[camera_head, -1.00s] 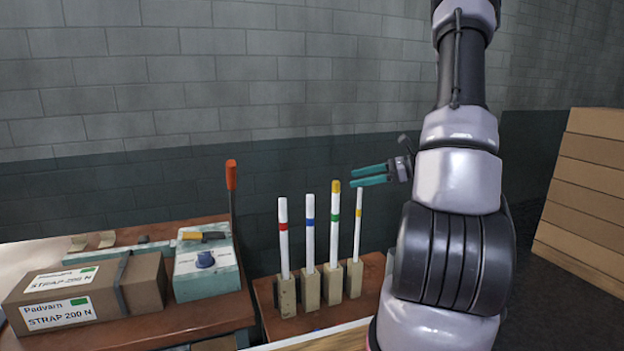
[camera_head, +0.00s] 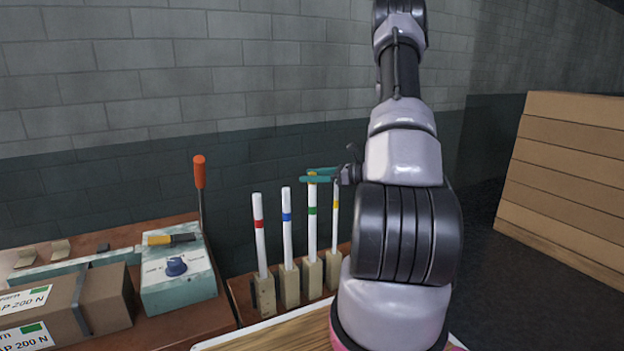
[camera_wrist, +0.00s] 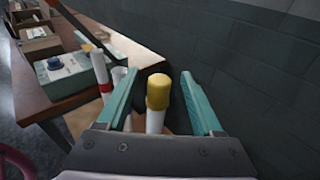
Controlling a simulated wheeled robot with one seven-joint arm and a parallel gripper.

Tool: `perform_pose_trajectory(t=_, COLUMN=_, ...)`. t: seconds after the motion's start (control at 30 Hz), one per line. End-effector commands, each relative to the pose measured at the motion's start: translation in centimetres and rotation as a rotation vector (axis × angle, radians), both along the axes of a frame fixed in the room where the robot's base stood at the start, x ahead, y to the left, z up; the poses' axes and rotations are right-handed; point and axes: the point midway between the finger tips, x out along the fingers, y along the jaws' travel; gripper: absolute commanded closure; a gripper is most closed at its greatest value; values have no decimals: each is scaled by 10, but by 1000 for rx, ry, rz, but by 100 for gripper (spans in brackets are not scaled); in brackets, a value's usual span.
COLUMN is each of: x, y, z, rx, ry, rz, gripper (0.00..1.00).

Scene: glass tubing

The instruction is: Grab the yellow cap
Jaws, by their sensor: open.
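The yellow cap (camera_wrist: 158,91) sits on top of a white tube (camera_wrist: 155,121) in the wrist view. It lies between the two teal fingers of my gripper (camera_wrist: 163,92), with a gap on each side. In the head view my open gripper (camera_head: 320,174) is at the top of the green-banded tube (camera_head: 312,215). The fingers cover most of the yellow cap (camera_head: 312,173) there. The tube stands upright in a beige block (camera_head: 312,277).
Left of it stand a blue-banded tube (camera_head: 287,225) and a red-banded tube (camera_head: 260,232). A thinner yellow-banded tube (camera_head: 335,220) stands right, below my gripper. A control box (camera_head: 178,275) with a blue knob and an orange-handled lever (camera_head: 199,175) are at left. Stacked boards (camera_head: 565,170) are at right.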

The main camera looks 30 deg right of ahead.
Motion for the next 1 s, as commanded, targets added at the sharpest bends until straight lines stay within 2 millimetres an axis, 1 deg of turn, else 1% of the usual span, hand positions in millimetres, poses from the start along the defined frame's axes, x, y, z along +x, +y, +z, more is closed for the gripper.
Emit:
perform_pose_trajectory(t=0.03, x=5, y=8, z=-2, rx=0, ry=0, rz=4, gripper=32)
perform_pose_trajectory(t=0.07, x=8, y=11, z=-3, rx=0, ry=0, rz=4, gripper=32)
perform_pose_trajectory(t=0.2, x=18, y=21, z=-5, rx=0, ry=0, rz=3, gripper=32)
perform_pose_trajectory(t=0.47, x=21, y=23, z=-5, rx=-1, ry=-1, rz=0, gripper=32)
perform_pose_trajectory(t=0.5, x=21, y=23, z=-5, rx=-1, ry=-1, rz=0, gripper=40)
perform_pose_trajectory(t=0.57, x=21, y=23, z=-5, rx=-1, ry=-1, rz=0, gripper=63)
perform_pose_trajectory(t=0.6, x=21, y=23, z=-5, rx=-1, ry=-1, rz=0, gripper=78)
perform_pose_trajectory(t=0.67, x=21, y=23, z=-5, rx=-1, ry=-1, rz=0, gripper=100)
perform_pose_trajectory(t=0.9, x=20, y=23, z=-5, rx=-1, ry=-1, rz=0, gripper=100)
perform_pose_trajectory(t=1.0, x=21, y=23, z=-1, rx=-1, ry=-1, rz=0, gripper=100)
